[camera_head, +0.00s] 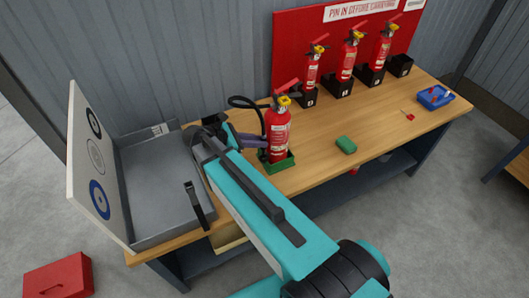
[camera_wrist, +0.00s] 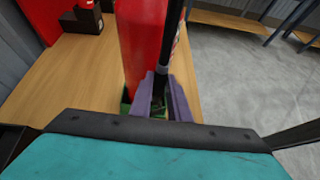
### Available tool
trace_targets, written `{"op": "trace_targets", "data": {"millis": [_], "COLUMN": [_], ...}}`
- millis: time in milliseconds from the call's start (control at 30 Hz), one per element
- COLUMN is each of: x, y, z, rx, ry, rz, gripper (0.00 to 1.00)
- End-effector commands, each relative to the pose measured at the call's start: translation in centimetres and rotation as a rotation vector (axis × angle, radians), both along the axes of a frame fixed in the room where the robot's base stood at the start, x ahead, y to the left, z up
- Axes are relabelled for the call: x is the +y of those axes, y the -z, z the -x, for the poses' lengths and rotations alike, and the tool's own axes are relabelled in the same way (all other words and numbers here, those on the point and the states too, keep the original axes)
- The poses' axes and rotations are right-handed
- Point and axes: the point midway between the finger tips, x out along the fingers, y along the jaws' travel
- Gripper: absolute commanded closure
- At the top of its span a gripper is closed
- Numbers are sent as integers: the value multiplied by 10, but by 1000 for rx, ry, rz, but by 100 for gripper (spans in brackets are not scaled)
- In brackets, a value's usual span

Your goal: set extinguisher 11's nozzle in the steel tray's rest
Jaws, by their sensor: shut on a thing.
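A red extinguisher (camera_head: 279,130) stands upright in a green holder (camera_head: 285,163) on the bench; its number is too small to read. Its black hose (camera_head: 243,101) loops out to the left and down toward my gripper (camera_head: 248,139). In the wrist view, the purple fingers of my gripper (camera_wrist: 160,98) are shut on the black nozzle (camera_wrist: 164,78), close beside the red cylinder (camera_wrist: 138,45). The steel tray (camera_head: 150,185) lies left of my gripper. A black upright piece (camera_head: 195,203) is at its right front; I cannot tell whether it is the rest.
A white target board (camera_head: 97,160) stands along the tray's left side. A green block (camera_head: 346,145) and a blue bin (camera_head: 435,97) lie to the right on the bench (camera_head: 380,125). Several extinguishers stand in black holders before a red panel (camera_head: 290,50). A red case (camera_head: 60,279) is on the floor.

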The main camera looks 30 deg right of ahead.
Motion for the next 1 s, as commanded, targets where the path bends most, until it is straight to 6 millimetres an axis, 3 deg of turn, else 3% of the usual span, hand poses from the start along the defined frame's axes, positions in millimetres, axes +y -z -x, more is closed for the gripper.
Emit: {"op": "trace_targets", "data": {"millis": [567, 1000], "x": [-3, -3], "y": [-4, -41], "z": [9, 11], "rx": [105, 192], "ry": [-16, -20], "rz": [12, 27], "gripper": [100, 100]}}
